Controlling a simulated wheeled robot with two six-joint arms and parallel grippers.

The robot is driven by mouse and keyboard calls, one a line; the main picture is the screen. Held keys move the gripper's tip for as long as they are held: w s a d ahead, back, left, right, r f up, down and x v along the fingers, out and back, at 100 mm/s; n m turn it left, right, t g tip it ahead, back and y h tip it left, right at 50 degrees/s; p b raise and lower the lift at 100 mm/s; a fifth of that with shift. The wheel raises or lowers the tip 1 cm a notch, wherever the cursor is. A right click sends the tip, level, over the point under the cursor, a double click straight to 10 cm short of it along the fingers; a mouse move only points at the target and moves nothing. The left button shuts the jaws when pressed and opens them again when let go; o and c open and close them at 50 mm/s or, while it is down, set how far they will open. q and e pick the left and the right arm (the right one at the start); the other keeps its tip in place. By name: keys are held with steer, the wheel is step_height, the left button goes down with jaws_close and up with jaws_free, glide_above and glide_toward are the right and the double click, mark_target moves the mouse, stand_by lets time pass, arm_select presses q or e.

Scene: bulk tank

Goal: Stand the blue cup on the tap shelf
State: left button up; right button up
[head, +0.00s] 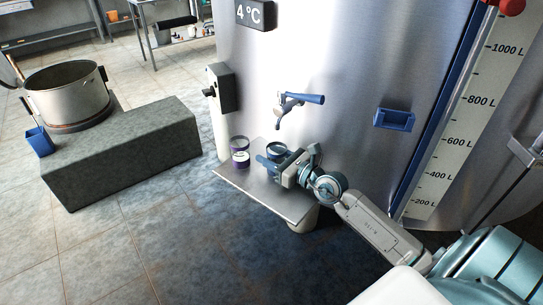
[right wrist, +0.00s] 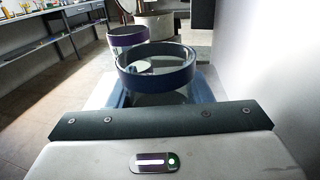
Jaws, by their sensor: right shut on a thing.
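The blue cup (head: 277,149) is upright over the tap shelf (head: 262,194), a steel plate on the front of the tank. In the right wrist view its dark blue rim (right wrist: 158,76) and clear body are between the fingers. My right gripper (head: 277,161) is shut on the cup, reaching in from the right. Its fingers hide the cup's lower part, so I cannot tell whether its base touches the shelf. The blue-handled tap (head: 291,101) is above it. My left gripper is out of view.
A purple-banded cup (head: 240,154) stands on the shelf's left part, close to the blue cup, and shows behind it in the right wrist view (right wrist: 127,38). A control box (head: 221,88) and a blue holder (head: 394,119) are on the tank. The shelf's front is bare.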

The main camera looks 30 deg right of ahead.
steer(key=shift+f, duration=0.1)
steer(key=o, duration=1)
steer(key=shift+c, duration=0.2)
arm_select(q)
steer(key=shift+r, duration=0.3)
arm_select(e)
steer(key=shift+r, duration=0.2)
steer(key=p+v, duration=0.2)
steer(key=v, duration=0.8)
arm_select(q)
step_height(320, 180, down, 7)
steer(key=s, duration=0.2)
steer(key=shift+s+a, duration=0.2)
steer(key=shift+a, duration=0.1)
arm_select(e)
steer(key=shift+v, duration=1)
